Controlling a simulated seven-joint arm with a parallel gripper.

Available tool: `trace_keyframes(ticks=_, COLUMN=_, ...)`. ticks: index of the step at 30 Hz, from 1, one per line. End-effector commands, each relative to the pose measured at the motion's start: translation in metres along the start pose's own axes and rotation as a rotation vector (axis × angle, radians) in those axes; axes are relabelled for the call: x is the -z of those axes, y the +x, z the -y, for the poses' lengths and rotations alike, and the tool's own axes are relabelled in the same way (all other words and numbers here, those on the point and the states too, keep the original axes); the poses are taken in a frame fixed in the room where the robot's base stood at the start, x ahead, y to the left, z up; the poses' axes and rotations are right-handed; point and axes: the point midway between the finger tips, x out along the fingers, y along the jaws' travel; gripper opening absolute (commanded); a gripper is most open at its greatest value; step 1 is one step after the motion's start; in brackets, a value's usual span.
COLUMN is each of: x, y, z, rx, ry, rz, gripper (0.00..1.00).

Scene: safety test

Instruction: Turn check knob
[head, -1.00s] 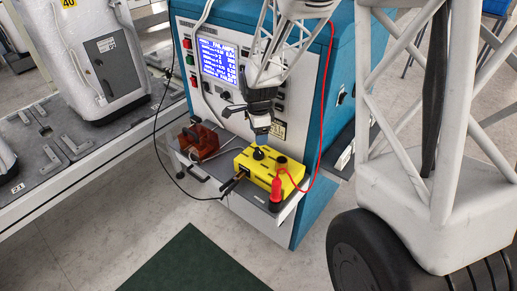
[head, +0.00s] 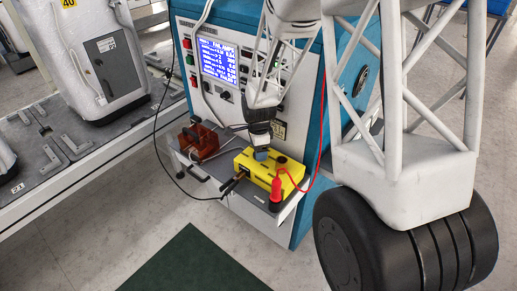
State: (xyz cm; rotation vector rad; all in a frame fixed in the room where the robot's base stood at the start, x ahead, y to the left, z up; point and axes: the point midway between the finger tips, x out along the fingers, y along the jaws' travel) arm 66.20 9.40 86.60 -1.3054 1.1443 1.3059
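A yellow box (head: 254,172) sits on the grey shelf at the front of a blue test cabinet. My gripper (head: 261,154) points down over the top of the box, at the place where a black knob showed earlier. The gripper now hides the knob. I cannot tell whether the fingers touch it or whether they are open or shut. A red plug (head: 276,190) with a red cable stands at the box's front right. A black plug (head: 232,184) with a black cable is at its left end.
A lit blue screen (head: 219,60) and switches are on the cabinet (head: 312,188) front behind the box. A red-brown box (head: 199,141) stands left on the shelf. A grey bench (head: 60,150) is at far left. My large arm links fill the right side.

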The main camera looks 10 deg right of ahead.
Motion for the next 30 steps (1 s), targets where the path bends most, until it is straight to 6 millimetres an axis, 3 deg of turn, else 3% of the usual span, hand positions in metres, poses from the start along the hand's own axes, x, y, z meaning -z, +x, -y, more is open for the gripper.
trace_keyframes(ticks=8, x=0.0000, y=0.0006, z=0.0000, rx=0.000, ry=0.000, rz=0.000, gripper=0.71)
trace_keyframes(ticks=18, x=0.0000, y=0.0004, z=0.0000, rx=0.000, ry=0.000, rz=0.000, gripper=0.23)
trace_keyframes(ticks=30, x=0.0001, y=0.0001, z=-0.0004, rx=0.000, ry=-0.053, rz=0.000, gripper=0.23)
